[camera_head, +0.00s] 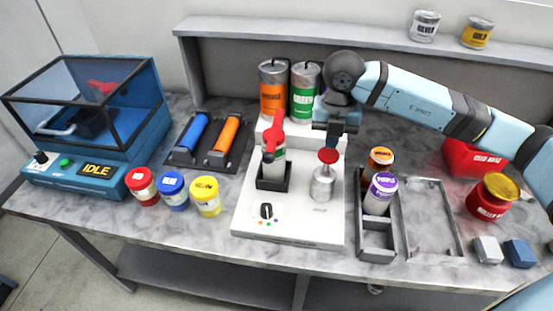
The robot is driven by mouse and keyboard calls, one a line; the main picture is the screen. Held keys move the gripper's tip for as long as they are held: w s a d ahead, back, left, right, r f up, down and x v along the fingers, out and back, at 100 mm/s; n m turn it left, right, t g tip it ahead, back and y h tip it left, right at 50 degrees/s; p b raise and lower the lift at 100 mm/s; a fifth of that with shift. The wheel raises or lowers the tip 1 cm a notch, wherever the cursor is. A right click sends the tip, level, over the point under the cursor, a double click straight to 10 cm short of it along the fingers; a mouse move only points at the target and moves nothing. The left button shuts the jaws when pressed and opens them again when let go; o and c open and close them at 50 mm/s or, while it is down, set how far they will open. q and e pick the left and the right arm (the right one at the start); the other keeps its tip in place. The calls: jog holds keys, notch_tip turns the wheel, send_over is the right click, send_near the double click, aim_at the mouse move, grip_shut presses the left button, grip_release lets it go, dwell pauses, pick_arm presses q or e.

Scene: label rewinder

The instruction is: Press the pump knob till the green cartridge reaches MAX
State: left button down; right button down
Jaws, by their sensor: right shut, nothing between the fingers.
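The white pump machine (300,215) stands mid-table. A metal pump cylinder on it carries the red pump knob (327,156). To its left a cartridge (274,168) with a green band stands in a dark square holder (273,184) under a red nozzle (272,137). The MAX mark and the fill level are too small to read. My right gripper (333,142) is shut and empty, pointing down just above the knob; I cannot tell whether it touches it. My left gripper is out of view.
Orange and green canisters (305,92) stand behind the machine. Red, blue and yellow jars (205,196) stand left. A dark rack (376,235) with purple- and orange-topped jars is close on the right, beside an empty grey frame (434,220). A blue machine (95,125) is far left.

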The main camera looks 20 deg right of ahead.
aim_at(329, 153)
jog(key=shift+f, duration=0.15)
jog(key=shift+f+b, duration=1.65)
jog(key=shift+f, duration=0.25)
jog(key=shift+f+b, duration=0.2)
jog(key=shift+b, duration=0.1)
jog(key=shift+r+p, duration=1.25)
jog(key=shift+r, duration=1)
jog(key=shift+f, duration=0.1)
